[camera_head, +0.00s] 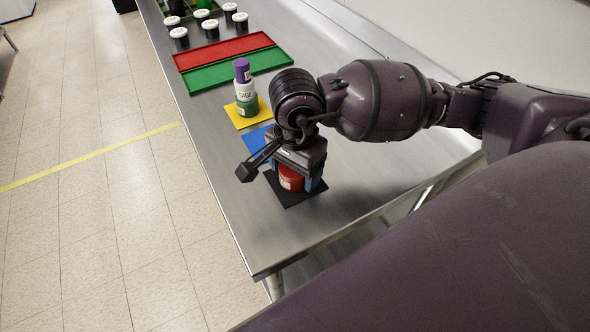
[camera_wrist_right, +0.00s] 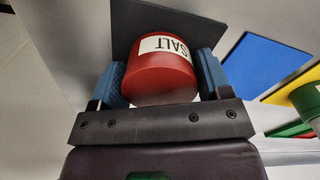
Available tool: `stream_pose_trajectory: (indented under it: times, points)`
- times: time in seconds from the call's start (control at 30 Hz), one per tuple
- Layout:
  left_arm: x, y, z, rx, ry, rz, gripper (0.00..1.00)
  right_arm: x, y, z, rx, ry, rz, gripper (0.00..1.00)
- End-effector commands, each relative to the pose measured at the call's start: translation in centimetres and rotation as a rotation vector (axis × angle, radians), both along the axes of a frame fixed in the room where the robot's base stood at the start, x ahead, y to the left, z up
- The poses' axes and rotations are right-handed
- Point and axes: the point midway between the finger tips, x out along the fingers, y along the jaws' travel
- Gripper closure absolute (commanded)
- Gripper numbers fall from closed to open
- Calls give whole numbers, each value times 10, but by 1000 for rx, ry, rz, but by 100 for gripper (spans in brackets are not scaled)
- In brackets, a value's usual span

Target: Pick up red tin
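The red tin (camera_head: 291,177) stands upright over a black mat (camera_head: 300,197) near the front edge of the steel counter. In the right wrist view the tin (camera_wrist_right: 160,72) shows a white label reading SALT. My right gripper (camera_head: 294,183) is above it, with one blue finger on each side of the tin. The fingers (camera_wrist_right: 162,78) are very close to its sides; whether they press on it I cannot tell. The gripper body hides the tin's upper part in the head view. My left gripper is not in view.
A blue mat (camera_head: 257,143) lies just behind. A green and white SAGE tin (camera_head: 245,98) with a purple thing (camera_head: 241,70) on top stands on a yellow mat (camera_head: 240,120). Behind are a green tray (camera_head: 215,76), a red tray (camera_head: 222,50) and several black jars with white lids.

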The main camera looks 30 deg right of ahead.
Motion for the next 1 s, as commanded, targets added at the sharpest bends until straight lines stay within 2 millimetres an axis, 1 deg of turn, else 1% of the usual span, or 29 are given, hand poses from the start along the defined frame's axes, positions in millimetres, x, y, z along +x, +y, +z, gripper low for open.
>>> stream_pose_trajectory:
  times: [0.03, 0.2, 0.23, 0.43, 0.57, 0.67, 0.77, 1.0]
  points:
    - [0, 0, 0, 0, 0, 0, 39, 0, 0, 0, 0, 0, 0, 37]
    - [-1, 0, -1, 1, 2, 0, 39, 0, 0, 0, 0, 0, 0, 63]
    - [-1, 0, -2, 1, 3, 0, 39, 0, 0, 0, 0, -1, 0, 65]
    - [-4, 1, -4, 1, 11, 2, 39, 0, 0, 1, 0, -1, 0, 65]
    - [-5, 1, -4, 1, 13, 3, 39, 1, 0, 7, 0, -3, 0, 65]
    - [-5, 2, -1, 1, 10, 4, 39, 1, 0, 20, 1, -5, 1, 65]
    - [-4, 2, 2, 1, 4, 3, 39, 1, 0, 40, -1, -8, 0, 65]
    - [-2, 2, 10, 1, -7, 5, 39, 1, 0, 102, 0, -11, 0, 65]
